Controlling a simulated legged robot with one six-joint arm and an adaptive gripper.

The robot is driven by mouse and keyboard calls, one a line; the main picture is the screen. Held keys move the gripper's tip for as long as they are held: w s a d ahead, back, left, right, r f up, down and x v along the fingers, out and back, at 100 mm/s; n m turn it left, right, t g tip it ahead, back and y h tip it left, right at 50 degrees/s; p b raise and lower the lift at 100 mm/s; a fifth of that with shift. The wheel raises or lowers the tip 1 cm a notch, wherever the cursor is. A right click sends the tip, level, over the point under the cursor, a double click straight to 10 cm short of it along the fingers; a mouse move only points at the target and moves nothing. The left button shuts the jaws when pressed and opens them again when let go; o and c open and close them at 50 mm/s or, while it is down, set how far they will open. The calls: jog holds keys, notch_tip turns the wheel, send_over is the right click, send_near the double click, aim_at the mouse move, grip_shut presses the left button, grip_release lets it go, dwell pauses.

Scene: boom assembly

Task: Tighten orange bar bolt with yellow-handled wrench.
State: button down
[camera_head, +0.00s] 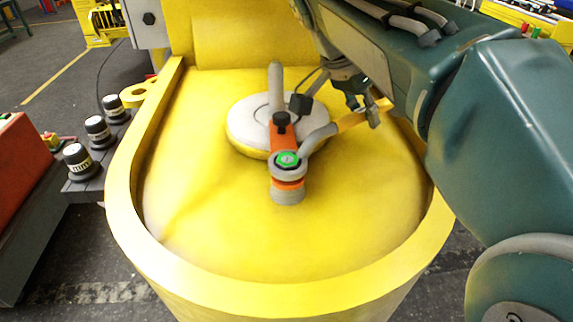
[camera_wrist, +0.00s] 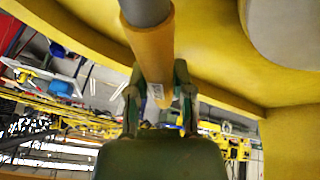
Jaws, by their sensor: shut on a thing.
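The orange bar (camera_head: 283,140) stands on a round white and yellow disc in the yellow boom part. A green bolt head (camera_head: 287,159) sits at its near end, above a grey and orange round base. The wrench (camera_head: 319,139) has a grey ring end around or right at the green bolt; I cannot tell how fully it is seated. Its yellow handle (camera_head: 352,121) runs up and right to my gripper (camera_head: 368,108). In the wrist view the gripper (camera_wrist: 157,98) is shut on the yellow handle (camera_wrist: 152,50), with a finger on each side.
A raised yellow rim (camera_head: 123,205) surrounds the work area. Several black and silver capped items (camera_head: 97,130) stand on a dark rack at left, near an orange-red box (camera_head: 25,155). The yellow surface in front of the bolt is clear.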

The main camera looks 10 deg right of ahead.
dwell(0.3)
jog(key=shift+w+a+n, duration=0.35)
jog(key=shift+w+n, duration=0.15)
jog(key=shift+t, duration=0.3)
jog(key=shift+r, duration=2.35)
jog(key=shift+r, duration=1.45)
